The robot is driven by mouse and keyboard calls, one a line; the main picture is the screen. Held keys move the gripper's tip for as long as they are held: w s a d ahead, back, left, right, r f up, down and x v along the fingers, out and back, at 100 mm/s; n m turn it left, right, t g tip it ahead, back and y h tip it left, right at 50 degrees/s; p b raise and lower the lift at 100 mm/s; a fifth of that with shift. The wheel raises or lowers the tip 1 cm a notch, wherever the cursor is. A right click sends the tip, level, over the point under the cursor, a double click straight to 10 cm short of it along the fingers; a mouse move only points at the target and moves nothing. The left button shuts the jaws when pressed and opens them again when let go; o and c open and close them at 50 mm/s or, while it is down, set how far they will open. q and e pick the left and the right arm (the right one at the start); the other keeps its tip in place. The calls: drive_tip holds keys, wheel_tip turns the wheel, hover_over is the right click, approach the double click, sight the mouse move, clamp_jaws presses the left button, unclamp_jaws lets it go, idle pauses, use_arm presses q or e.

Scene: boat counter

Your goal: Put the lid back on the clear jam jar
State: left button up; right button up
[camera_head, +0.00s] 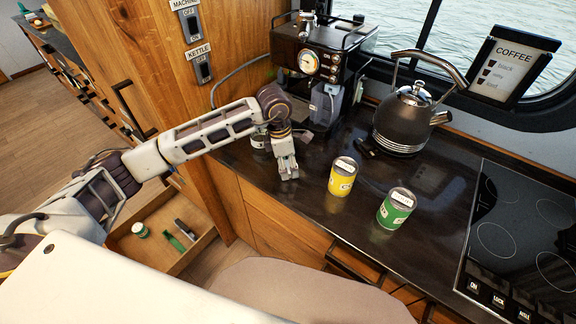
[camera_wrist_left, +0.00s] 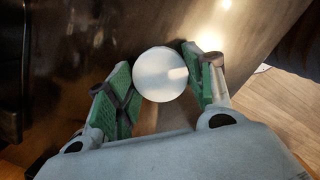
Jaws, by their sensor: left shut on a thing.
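My left gripper (camera_head: 287,172) points down just above or at the dark counter, in front of the coffee machine. In the left wrist view its green-padded fingers (camera_wrist_left: 160,92) are shut on a round white disc (camera_wrist_left: 159,88), which looks like a lid seen from above. I cannot tell whether anything is under the disc. A small container with a pale label (camera_head: 259,141) shows partly behind my left wrist; I cannot tell whether it is the clear jam jar. My right gripper is not in view.
A yellow can (camera_head: 342,177) and a green can (camera_head: 396,208) stand on the counter (camera_head: 325,225) to the right. The kettle (camera_head: 405,118) and coffee machine (camera_head: 318,62) stand behind. A hob (camera_head: 525,225) is at right. An open drawer (camera_head: 165,255) holds small items.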

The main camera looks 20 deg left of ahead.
sight(288, 167)
use_arm(q)
wheel_tip(288, 167, up, 10)
drive_tip(key=b, duration=0.1)
idle(0.6)
